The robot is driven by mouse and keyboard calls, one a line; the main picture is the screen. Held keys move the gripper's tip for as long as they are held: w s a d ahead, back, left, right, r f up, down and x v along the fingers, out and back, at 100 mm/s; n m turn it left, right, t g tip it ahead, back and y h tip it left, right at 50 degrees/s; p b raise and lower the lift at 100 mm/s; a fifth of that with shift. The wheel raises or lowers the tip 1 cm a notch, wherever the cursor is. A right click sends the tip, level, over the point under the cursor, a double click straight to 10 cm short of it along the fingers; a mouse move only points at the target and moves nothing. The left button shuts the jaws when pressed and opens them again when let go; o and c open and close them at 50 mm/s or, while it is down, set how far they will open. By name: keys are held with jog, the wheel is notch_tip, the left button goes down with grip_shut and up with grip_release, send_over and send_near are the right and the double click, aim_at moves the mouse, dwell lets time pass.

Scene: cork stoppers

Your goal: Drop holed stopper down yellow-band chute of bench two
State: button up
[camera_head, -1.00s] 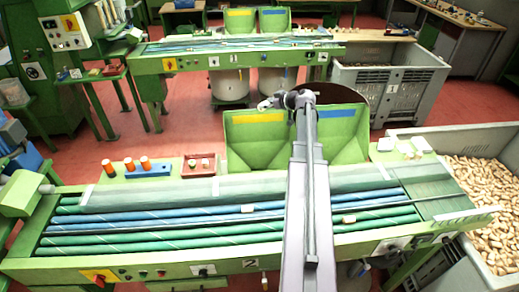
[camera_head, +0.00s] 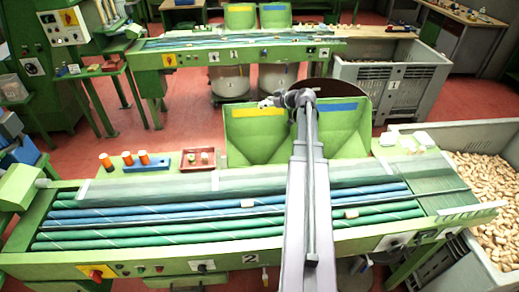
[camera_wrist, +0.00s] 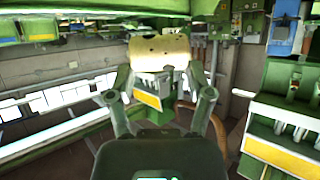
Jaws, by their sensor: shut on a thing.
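My gripper (camera_wrist: 162,72) is shut on a pale cork stopper (camera_wrist: 160,50) with dark spots on its face, held crosswise between the fingertips. In the head view my gripper (camera_head: 268,102) is small, at the far end of my arm, over the upper back of the yellow-band chute (camera_head: 250,140). This green chute stands behind bench two (camera_head: 175,268), left of the blue-band chute (camera_head: 348,140). The height of the stopper above the chute is hard to judge. My arm hides part of the gap between the chutes.
Two stoppers lie on bench two's rollers, one left (camera_head: 247,203) and one right (camera_head: 351,213) of my arm. A grey crate of corks (camera_head: 460,132) stands at right. Bench one (camera_head: 200,61) is behind. Orange-capped pieces in a blue holder (camera_head: 146,166) stand left of the chutes.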

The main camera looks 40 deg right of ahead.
jog(key=shift+f+b, duration=1.15)
jog(key=shift+f, duration=0.3)
jog(key=o, duration=0.7)
